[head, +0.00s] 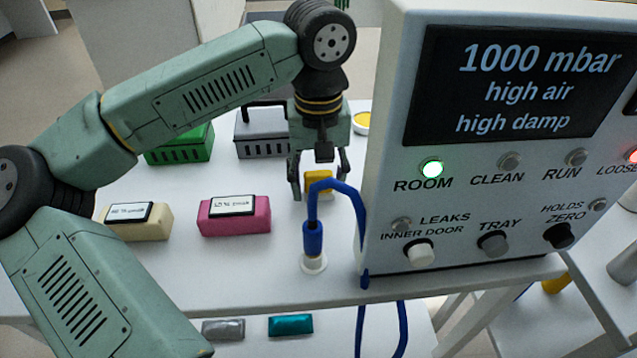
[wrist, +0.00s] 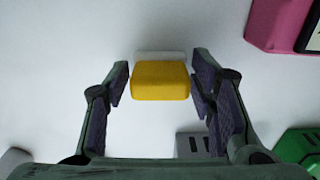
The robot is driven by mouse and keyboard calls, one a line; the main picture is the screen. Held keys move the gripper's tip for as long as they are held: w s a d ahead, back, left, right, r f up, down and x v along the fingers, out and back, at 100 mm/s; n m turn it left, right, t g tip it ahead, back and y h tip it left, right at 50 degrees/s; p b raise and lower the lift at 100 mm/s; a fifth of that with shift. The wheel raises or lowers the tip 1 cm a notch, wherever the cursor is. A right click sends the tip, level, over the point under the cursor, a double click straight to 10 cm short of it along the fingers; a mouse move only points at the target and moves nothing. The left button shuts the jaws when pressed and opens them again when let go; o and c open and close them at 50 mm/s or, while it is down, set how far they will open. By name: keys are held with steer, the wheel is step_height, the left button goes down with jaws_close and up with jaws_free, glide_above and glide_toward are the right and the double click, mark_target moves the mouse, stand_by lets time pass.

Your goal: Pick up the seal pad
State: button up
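A yellow block (head: 319,182), which looks like the seal pad though no label shows, sits on the white table beside the instrument box. In the wrist view the yellow block (wrist: 160,82) has a pale strip along its far edge. My gripper (head: 318,188) reaches down over it and is open. In the wrist view my gripper (wrist: 160,88) has one finger on each side of the block, with gaps showing at both sides. In the head view the blue hose partly hides the block.
A blue hose (head: 320,188) arches close in front of my gripper. The instrument box (head: 385,190) stands just right. Cream (head: 140,226) and pink (head: 234,222) labelled blocks lie left. Green (head: 182,150) and grey (head: 262,145) slotted boxes and a yellow-topped dish (head: 361,124) stand behind.

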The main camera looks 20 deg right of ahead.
mark_target(319, 173)
steer(key=c, duration=0.7)
steer(key=shift+c, duration=0.2)
step_height(319, 173, up, 10)
steer(key=shift+r+b, duration=0.1)
steer(key=shift+b, duration=0.45)
